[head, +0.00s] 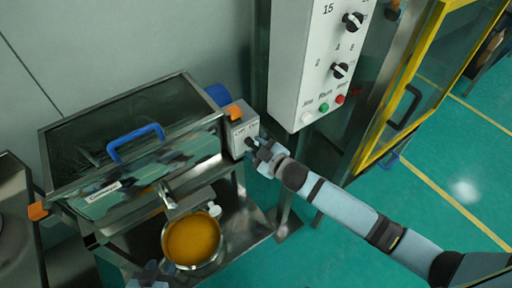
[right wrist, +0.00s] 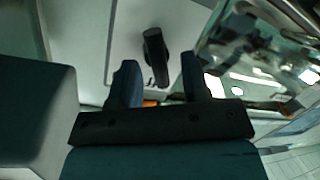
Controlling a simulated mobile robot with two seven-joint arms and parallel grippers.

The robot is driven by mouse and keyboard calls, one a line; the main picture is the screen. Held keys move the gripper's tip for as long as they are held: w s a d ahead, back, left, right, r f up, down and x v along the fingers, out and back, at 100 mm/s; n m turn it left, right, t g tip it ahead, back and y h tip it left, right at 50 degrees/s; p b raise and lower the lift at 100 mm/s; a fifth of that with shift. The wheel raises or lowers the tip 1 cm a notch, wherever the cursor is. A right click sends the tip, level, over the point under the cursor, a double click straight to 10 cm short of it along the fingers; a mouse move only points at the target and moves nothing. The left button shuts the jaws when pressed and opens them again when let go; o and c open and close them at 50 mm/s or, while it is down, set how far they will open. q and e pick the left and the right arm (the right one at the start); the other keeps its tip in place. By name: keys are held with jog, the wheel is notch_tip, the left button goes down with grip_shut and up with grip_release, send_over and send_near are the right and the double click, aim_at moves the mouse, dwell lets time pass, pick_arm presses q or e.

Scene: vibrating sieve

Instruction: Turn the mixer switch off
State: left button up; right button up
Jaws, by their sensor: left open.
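The mixer's grey switch box (head: 242,132) is on the right end of the glass-lidded machine (head: 130,150), with a dark switch on its face, mostly hidden by my right gripper (head: 258,148) in the head view. In the right wrist view, the black switch knob (right wrist: 156,55) sits on a pale plate, slightly tilted from upright. The right gripper's two fingers (right wrist: 158,66) are open on either side below the knob; whether they touch it I cannot tell. My left gripper (head: 150,277) is open at the bottom edge of the head view, partly cut off.
A tall white control panel (head: 305,65) with black knobs and coloured buttons stands right of the switch box. A yellow-framed glass cabinet (head: 400,90) is farther right. A round pan of orange-yellow material (head: 193,238) stands below the machine. Green floor (head: 440,190) is open at right.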

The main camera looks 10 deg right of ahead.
jog(key=v, duration=1.3)
jog(key=shift+s+d, duration=0.15)
jog(key=shift+s, duration=0.2)
jog(key=shift+r, duration=0.1)
